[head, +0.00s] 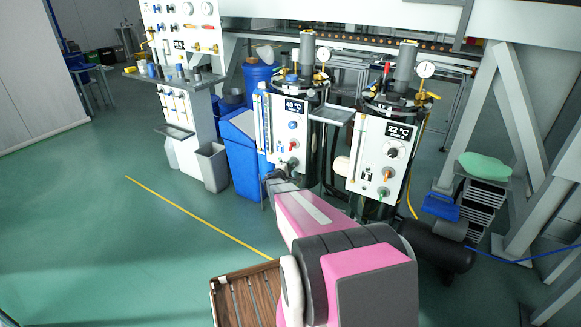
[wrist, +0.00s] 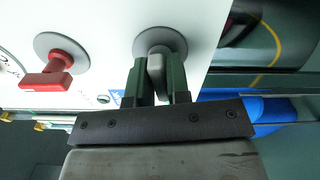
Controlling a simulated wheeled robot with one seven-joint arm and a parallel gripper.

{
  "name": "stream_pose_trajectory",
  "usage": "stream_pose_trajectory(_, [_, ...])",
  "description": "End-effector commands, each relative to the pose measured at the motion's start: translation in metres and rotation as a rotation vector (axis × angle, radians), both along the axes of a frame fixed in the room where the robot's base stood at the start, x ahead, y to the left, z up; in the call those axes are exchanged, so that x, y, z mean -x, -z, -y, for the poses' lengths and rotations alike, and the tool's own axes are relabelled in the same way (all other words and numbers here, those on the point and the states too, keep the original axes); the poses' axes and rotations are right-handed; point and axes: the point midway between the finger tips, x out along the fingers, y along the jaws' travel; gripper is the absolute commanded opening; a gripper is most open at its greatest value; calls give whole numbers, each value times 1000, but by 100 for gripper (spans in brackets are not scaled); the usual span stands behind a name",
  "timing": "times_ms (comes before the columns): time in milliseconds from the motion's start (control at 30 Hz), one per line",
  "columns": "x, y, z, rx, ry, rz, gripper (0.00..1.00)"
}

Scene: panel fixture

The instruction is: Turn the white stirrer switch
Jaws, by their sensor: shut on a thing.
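The white stirrer switch (wrist: 156,66) is a pale grey-white knob on a round grey plate on the white panel in the wrist view. My gripper (wrist: 158,82) has its two dark green fingers on either side of the knob and is shut on it. The fingers hide the sides of the knob. In the head view the left unit's white panel (head: 270,124) has a display that seems to read 46 °C. My pink arm reaches to its lower part, and the switch and fingertips cannot be made out there.
A red knob (wrist: 50,72) sits beside the switch on the same panel. A second unit with a 22 °C panel (head: 368,150) stands to the right. Blue bins (head: 238,150) stand close on the left. A black cylinder (head: 437,245) lies at the lower right. The green floor at left is clear.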

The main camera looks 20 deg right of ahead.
Motion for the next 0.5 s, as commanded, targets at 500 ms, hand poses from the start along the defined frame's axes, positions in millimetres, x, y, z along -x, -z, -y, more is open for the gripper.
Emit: stream_pose_trajectory(500, [0,1,0,294,-1,-378,0])
